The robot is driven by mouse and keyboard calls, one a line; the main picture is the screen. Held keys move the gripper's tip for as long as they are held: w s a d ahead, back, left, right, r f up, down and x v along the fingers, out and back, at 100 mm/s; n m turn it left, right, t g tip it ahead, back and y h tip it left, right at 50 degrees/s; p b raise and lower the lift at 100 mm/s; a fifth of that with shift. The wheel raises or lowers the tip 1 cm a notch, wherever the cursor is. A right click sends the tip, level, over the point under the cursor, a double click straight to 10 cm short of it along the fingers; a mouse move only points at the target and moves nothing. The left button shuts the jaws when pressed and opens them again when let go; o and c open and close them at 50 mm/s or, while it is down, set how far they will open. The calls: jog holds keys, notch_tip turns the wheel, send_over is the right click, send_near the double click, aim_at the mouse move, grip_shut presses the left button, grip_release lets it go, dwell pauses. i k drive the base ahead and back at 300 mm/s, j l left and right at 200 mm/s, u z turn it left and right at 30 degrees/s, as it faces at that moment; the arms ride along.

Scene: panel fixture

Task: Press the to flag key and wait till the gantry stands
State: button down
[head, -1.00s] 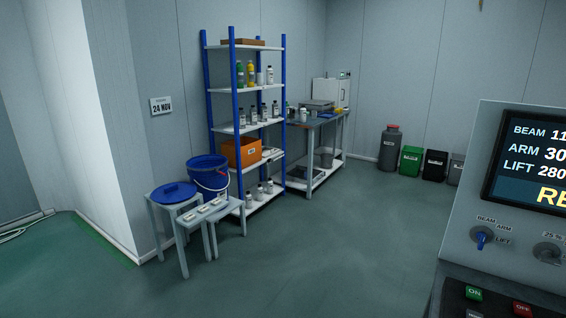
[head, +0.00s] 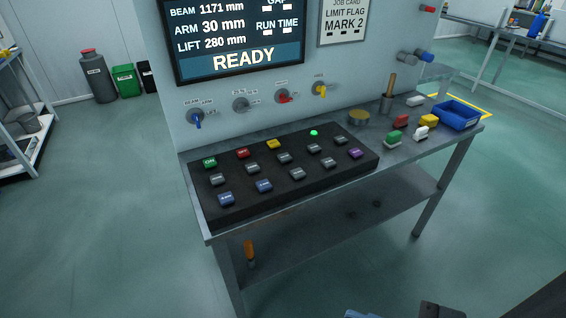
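A dark key panel (head: 291,216) lies on a metal bench. It carries a green ON key (head: 210,162), a red key (head: 243,153), a yellow key (head: 273,144), several grey keys (head: 284,158), blue keys (head: 264,186) and a purple key (head: 355,153). Most labels are too small to read, so I cannot tell which is the to flag key. A green lamp (head: 314,133) is lit. The screen (head: 237,82) reads BEAM 1171 mm, ARM 30 mm, LIFT 280 mm and READY. The gantry is not recognisable here. Only parts of my arm show at the bottom right; no gripper fingers are visible.
Selector knobs (head: 283,97) sit below the screen, beside a job card (head: 343,20) reading LIMIT FLAG MARK 2. The bench's right end holds a blue bin (head: 457,114), small coloured blocks (head: 428,121) and a brass-coloured round piece (head: 358,117). Floor left of the bench is clear.

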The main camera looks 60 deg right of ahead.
aim_at(341, 140)
jog(key=z, duration=1.4)
